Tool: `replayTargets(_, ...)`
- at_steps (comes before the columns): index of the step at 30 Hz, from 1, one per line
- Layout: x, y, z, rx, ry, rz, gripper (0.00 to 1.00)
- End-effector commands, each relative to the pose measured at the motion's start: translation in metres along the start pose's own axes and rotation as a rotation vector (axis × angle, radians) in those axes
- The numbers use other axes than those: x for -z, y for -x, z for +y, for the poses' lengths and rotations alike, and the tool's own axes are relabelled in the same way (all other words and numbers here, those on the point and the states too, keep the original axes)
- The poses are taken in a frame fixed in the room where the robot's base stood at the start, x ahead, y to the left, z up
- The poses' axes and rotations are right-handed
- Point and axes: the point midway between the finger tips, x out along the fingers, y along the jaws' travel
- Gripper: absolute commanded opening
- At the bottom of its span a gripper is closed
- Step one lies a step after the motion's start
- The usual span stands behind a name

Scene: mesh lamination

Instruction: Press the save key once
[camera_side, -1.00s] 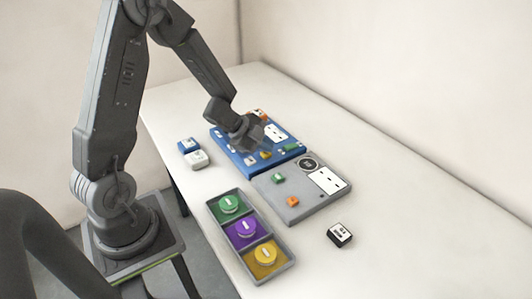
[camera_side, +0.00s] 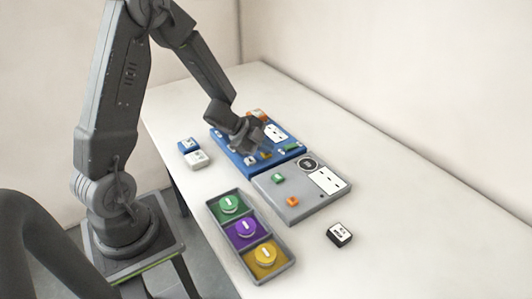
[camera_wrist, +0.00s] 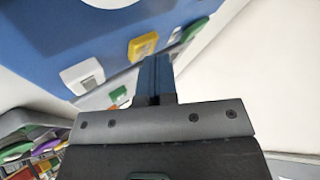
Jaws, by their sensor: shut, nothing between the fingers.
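The blue board (camera_side: 232,153) lies flat on the table with several small coloured keys on it. A yellow key (camera_side: 265,155), a white key (camera_side: 249,160) and a green key (camera_side: 291,147) show near its front edge. I cannot read any lettering, so I cannot tell which is the save key. My gripper (camera_side: 263,146) is shut and empty, low over the blue board by the yellow key.
A grey board (camera_side: 290,210) with a round dial, a green and an orange key adjoins the blue board. A tray (camera_side: 241,215) holds green, purple and yellow round pieces. Loose blue (camera_side: 187,145) and white (camera_side: 197,159) blocks lie left; a black-and-white block (camera_side: 339,235) lies right.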

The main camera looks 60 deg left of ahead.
Motion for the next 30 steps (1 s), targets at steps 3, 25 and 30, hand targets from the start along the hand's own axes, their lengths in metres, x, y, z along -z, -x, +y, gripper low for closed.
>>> replayTargets(3,0.003,0.004,-0.003,0.001,-0.002,0.000,0.00)
replayTargets(25,0.014,0.019,-0.014,0.002,-0.003,0.001,0.00)
replayTargets(30,0.022,0.030,-0.022,0.003,-0.004,0.000,0.00)
